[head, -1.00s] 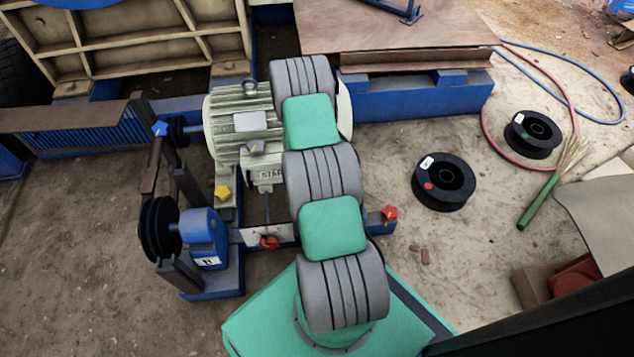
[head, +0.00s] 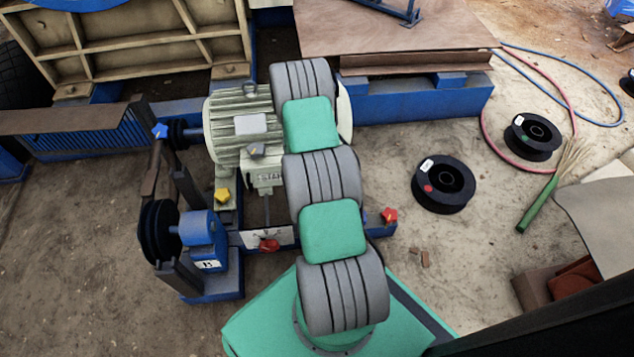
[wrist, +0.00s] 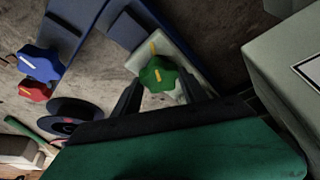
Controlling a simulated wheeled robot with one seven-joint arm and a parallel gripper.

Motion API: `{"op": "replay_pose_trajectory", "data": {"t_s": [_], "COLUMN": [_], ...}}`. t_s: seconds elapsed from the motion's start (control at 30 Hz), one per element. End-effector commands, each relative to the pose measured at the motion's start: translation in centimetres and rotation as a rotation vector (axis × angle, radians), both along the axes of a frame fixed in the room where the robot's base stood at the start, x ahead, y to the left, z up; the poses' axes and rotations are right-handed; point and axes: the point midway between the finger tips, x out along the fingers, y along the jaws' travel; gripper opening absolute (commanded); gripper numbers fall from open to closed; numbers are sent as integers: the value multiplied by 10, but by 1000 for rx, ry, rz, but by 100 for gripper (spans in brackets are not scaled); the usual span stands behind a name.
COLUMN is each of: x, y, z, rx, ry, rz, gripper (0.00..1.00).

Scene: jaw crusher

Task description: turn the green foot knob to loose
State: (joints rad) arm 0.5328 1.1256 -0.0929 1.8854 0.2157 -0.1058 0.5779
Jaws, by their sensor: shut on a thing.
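The green foot knob (wrist: 158,75) shows in the wrist view as a lobed knob with a yellow pointer mark, on a pale foot plate (wrist: 172,48). My gripper (wrist: 160,86) has one dark finger on each side of the knob and is shut on it. The pointer mark runs roughly up and down in the wrist view, leaning slightly. In the head view my arm hides the green knob and the gripper, which are behind the grey and green links near the motor (head: 240,125).
A blue knob (wrist: 40,63) and a red knob (wrist: 34,90) sit left in the wrist view. The head view shows a yellow knob (head: 222,195), a red knob (head: 389,215) and a blue bearing block (head: 203,235). Black spools (head: 443,184) lie on open ground to the right.

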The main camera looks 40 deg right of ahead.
Motion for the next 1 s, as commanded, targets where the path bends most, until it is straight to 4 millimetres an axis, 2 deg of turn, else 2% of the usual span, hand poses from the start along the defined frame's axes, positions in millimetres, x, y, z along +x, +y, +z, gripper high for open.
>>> {"op": "replay_pose_trajectory", "data": {"t_s": [0.27, 0.47, 1.0], "x": [-1, -1, -4], "y": [-1, -1, -4], "z": [0, 1, 0], "rx": [-1, -1, -1], "ry": [2, 1, -2], "rz": [28, 118, 590], "gripper": [10, 10, 10]}}
